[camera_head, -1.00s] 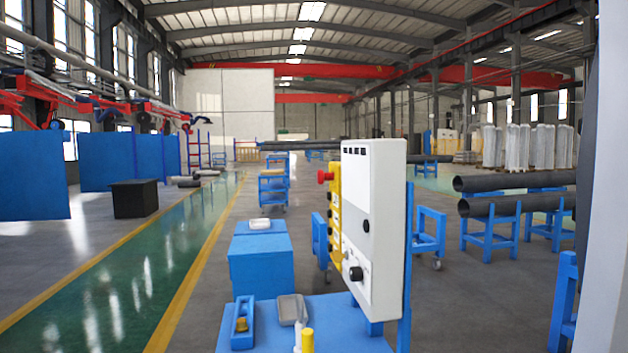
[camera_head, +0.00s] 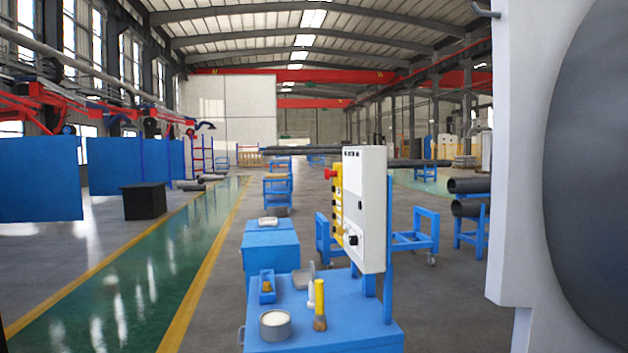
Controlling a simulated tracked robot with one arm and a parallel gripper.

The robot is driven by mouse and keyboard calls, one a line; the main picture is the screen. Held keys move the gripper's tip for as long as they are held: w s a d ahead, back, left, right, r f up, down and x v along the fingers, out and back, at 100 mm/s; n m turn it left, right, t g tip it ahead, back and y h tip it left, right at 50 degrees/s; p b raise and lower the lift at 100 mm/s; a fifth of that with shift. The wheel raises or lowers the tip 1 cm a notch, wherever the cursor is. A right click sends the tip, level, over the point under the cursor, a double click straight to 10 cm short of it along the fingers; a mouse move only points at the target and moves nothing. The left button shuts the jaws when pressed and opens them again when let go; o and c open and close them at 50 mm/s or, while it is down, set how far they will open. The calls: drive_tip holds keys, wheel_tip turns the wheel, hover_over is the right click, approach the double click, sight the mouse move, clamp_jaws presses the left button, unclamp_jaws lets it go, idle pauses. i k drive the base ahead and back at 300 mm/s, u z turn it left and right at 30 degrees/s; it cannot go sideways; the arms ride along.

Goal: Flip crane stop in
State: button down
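A yellow control strip (camera_head: 337,213) stands beside a tall white control box (camera_head: 369,210) on a blue post. A red mushroom-shaped knob (camera_head: 330,174) sticks out to the left near the strip's top; it looks like the crane stop. Several small dark knobs run down the strip, too small to read. The white box has a black dial (camera_head: 353,241) low on its front side. Whether the red knob is pressed in or out cannot be told from here. My gripper is not in view.
A large white panel with a dark round face (camera_head: 590,150) fills the right side. The green aisle (camera_head: 150,280) at left is clear.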

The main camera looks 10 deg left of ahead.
sight(328, 174)
drive_tip(key=k, duration=0.45)
drive_tip(key=u, duration=0.5)
drive_tip(key=i, duration=2.3)
drive_tip(key=z, duration=0.6)
